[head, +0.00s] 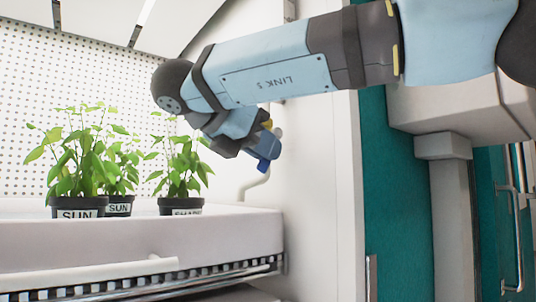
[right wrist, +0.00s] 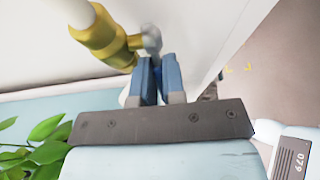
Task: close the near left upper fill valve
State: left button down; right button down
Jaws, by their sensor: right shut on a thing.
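The fill valve shows in the right wrist view as a brass body (right wrist: 108,42) on a white pipe, with a short grey stem or handle (right wrist: 151,40) on its right side. My right gripper (right wrist: 158,65) has its two blue fingers close together at that handle, shut on it; the fingers hide most of what is between them. In the head view my right gripper (head: 265,147) is beside the chamber's right inner wall, with a bit of brass (head: 268,124) behind it. A white pipe (head: 258,185) bends below it. My left gripper is not in view.
Potted plants labelled SUN (head: 77,208) and SHADE (head: 181,206) stand in a white tray (head: 150,233) left of my right gripper. A perforated wall (head: 30,80) is behind them. A white wall edge (head: 345,190) and a teal panel (head: 390,220) stand on the right.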

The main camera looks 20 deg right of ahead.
jog(key=shift+a+r+g+y, duration=0.15)
jog(key=shift+g+y, duration=0.15)
jog(key=shift+y, duration=0.4)
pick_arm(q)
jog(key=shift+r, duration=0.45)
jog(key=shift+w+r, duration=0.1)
pick_arm(e)
jog(key=shift+s+y, duration=0.1)
jog(key=shift+y, duration=0.2)
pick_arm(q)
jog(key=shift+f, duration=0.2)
pick_arm(e)
jog(key=c, duration=1.2)
grip_release()
